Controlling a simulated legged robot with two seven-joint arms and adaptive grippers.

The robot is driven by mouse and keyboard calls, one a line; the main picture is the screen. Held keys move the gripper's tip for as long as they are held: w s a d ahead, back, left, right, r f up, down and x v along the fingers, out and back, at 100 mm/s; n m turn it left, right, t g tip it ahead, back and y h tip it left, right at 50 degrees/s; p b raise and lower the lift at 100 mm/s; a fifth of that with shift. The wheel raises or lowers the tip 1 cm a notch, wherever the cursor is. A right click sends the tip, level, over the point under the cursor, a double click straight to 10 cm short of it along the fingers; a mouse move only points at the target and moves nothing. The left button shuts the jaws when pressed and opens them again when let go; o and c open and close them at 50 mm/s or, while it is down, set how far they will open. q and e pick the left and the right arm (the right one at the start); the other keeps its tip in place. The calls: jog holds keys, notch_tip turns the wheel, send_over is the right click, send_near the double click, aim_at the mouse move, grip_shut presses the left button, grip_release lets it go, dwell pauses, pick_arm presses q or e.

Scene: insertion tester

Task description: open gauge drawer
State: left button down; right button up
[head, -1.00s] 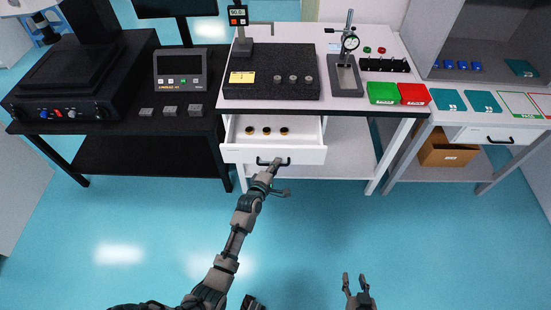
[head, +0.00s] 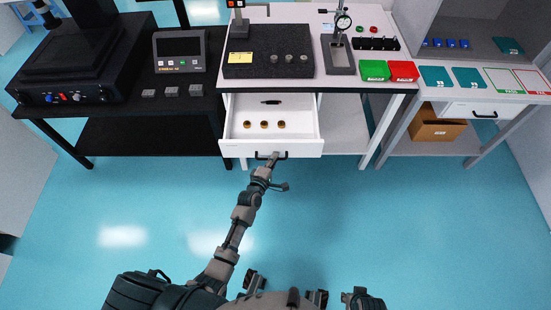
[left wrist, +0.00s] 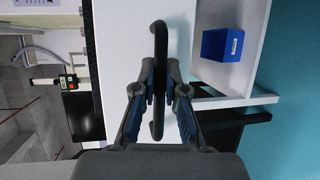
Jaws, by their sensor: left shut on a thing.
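The white gauge drawer (head: 238,148) under the middle bench is pulled well out. Three brass-and-black round pieces (head: 264,125) and a small dark piece (head: 270,102) lie inside it. Its black bar handle (head: 284,154) is on the front face. My left gripper (head: 271,158) is shut on the handle. In the left wrist view, the gripper's fingers (left wrist: 160,88) close around the middle of the handle (left wrist: 158,40) from both sides. My right gripper (head: 360,297) is partly seen at the bottom edge, away from the drawer; its jaws are unclear.
The granite plate (head: 245,68), dial gauge stand (head: 340,58), green bin (head: 375,70) and red bin (head: 404,71) stand on the middle bench. A blue bin (left wrist: 222,45) shows in the left wrist view. A cardboard box (head: 437,124) stands at right. The floor before the benches is clear.

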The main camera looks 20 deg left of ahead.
pick_arm(q)
jog(key=shift+s+a+f, duration=0.1)
jog(key=shift+a+f, duration=0.2)
jog(key=shift+a, duration=0.25)
jog(key=c, duration=1.5)
grip_release()
jog(key=shift+a, duration=0.25)
jog(key=v, duration=1.2)
pick_arm(e)
jog(key=shift+a, duration=0.2)
pick_arm(q)
jog(key=shift+d, duration=0.15)
pick_arm(e)
jog(key=shift+d, duration=0.2)
pick_arm(q)
jog(key=shift+f, duration=0.1)
